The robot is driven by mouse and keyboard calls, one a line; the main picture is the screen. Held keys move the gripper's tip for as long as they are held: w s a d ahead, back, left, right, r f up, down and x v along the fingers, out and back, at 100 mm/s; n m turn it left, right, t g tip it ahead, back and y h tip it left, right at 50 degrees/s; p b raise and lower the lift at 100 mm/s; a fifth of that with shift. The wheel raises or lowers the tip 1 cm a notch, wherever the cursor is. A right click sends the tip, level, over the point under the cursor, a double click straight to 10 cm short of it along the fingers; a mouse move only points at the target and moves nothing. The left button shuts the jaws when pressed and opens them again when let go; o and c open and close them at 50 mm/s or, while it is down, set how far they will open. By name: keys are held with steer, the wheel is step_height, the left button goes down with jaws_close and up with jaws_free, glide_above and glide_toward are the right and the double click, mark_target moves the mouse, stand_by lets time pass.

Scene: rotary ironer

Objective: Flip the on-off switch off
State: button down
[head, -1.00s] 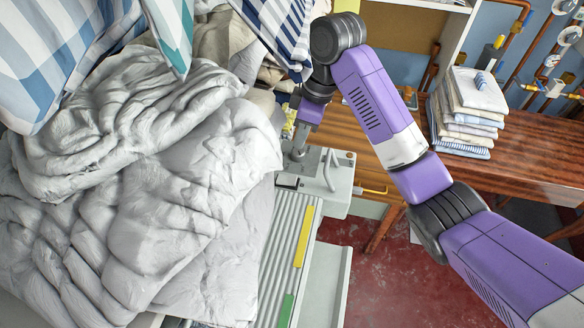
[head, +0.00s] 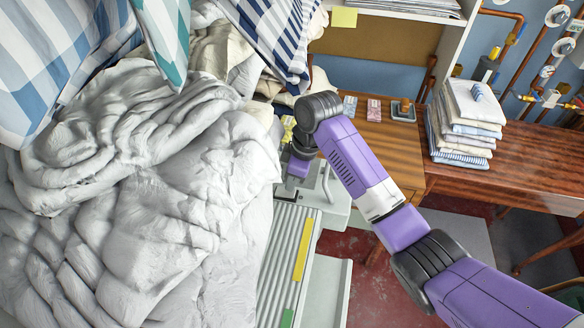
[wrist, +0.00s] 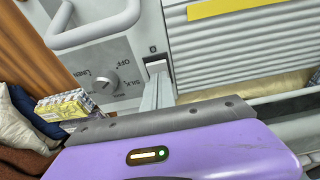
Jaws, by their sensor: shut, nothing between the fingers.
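The on-off switch (wrist: 155,65) is a small pale rocker on the ironer's light grey end panel, with a small dark mark beside it. Which way it is tipped I cannot tell. My gripper (wrist: 158,82) is shut and empty. Its fingertips are right at the switch in the wrist view and seem to touch or nearly touch it; they partly cover it. A round grey dial (wrist: 104,81) with OFF and fabric words sits on the panel left of the switch. In the head view my wrist is over the ironer's end, and the switch is hidden.
A grey handle bar (wrist: 95,30) stands out from the panel near my fingers. The ribbed ironer bed (head: 282,255) carries a yellow strip (head: 303,250). Rumpled grey bedding (head: 120,190) fills the left.

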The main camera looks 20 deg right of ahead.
steer(key=shift+d+f, duration=0.1)
steer(key=shift+f, duration=0.55)
steer(key=shift+s+d+f+t+y+b, duration=0.1)
steer(key=shift+s+f+t+y+b, duration=0.15)
steer(key=shift+f+t+y+b, duration=0.35)
steer(key=shift+r, duration=0.2)
steer(key=shift+w, duration=0.1)
steer(key=shift+w+a+r+p, duration=0.3)
steer(key=shift+w+a+p, duration=0.1)
steer(key=shift+a, duration=0.25)
